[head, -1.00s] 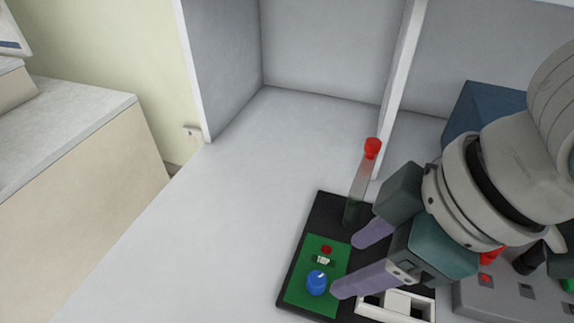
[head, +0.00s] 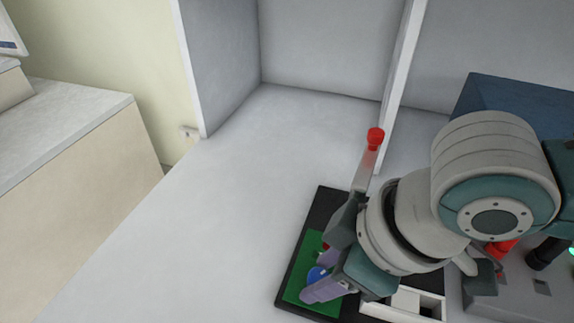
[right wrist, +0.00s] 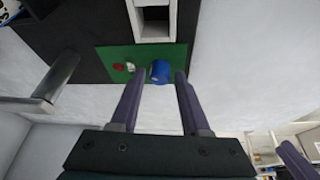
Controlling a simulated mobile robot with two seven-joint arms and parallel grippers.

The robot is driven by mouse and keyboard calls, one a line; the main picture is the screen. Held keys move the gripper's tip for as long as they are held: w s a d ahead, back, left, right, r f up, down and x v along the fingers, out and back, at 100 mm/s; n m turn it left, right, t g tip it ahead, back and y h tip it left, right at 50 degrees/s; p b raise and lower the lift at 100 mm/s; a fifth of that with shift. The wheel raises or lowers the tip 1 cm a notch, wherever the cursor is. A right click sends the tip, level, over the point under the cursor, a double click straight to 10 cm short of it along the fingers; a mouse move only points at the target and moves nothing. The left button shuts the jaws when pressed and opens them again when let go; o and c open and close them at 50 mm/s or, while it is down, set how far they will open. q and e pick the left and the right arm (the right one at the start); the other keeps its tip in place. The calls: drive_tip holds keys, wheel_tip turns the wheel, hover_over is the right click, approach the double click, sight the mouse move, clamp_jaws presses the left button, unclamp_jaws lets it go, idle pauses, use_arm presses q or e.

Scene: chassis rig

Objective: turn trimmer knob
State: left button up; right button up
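The blue trimmer knob (head: 317,274) sits on a green board (head: 305,268) on a black base (head: 333,200). In the head view my right gripper partly hides it. My right gripper (head: 318,275) is over the board with its fingers apart. In the right wrist view the knob (right wrist: 160,72) lies near the tips of the two purple fingers (right wrist: 155,82), roughly between them, with gaps visible on both sides. I cannot tell from these views whether the tips are level with it. My left gripper is not in view.
A white frame (head: 410,302) is right of the board. A grey box with controls (head: 525,300) and a blue box (head: 520,100) are at right. The white surface at left is clear.

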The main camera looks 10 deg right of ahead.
clamp_jaws()
drive_tip(key=shift+r+n+p, duration=0.15)
drive_tip(key=shift+n+p, duration=0.35)
drive_tip(key=shift+p, duration=0.15)
drive_tip(key=shift+w+n+g+y, duration=0.1)
drive_tip(key=shift+n+g+y, duration=0.25)
drive_tip(key=shift+n, duration=0.35)
drive_tip(key=shift+o, duration=1.6)
unclamp_jaws()
